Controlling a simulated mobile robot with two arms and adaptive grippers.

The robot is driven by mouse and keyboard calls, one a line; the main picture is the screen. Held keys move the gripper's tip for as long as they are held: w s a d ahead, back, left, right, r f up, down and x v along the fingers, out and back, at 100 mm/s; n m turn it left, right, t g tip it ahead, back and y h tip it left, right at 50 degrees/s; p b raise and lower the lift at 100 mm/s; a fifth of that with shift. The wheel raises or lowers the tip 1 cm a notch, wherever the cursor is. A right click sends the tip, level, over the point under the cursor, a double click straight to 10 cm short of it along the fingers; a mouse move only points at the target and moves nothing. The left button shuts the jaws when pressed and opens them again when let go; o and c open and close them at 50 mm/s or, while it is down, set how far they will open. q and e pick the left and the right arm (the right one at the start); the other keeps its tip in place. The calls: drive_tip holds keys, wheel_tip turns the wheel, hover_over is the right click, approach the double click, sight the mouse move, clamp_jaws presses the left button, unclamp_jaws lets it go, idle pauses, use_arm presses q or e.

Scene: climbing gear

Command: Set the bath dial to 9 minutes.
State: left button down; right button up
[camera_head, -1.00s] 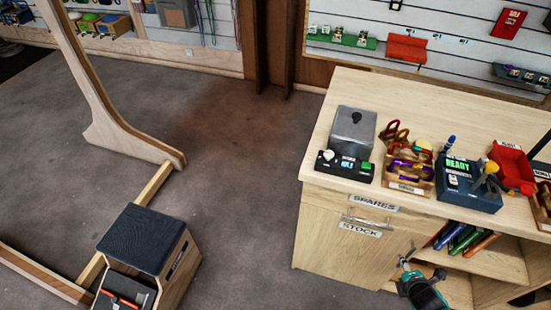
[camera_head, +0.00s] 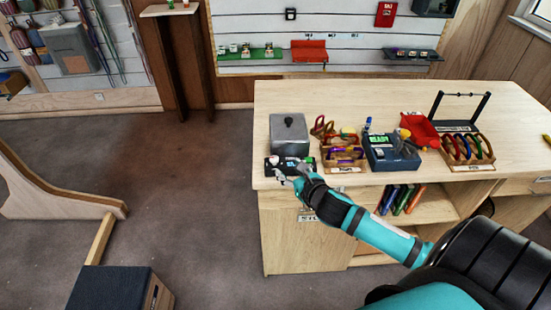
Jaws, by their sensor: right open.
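The bath is a grey metal box with a black lid knob (camera_head: 289,134), at the left end of the wooden counter. Its black control panel (camera_head: 270,162) is at its front edge. My right gripper (camera_head: 287,174) is open and empty, in front of the panel and overlapping it in the head view. I cannot tell whether it touches the panel. The gripper hides most of the panel, so the dial and its setting cannot be read. My left gripper is not in view.
The counter's back strip is clear.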

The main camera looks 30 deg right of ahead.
sight(275, 159)
drive_tip(key=p+x, duration=0.1)
drive_tip(key=x, duration=0.9)
drive_tip(key=shift+a, duration=0.15)
clamp_jaws()
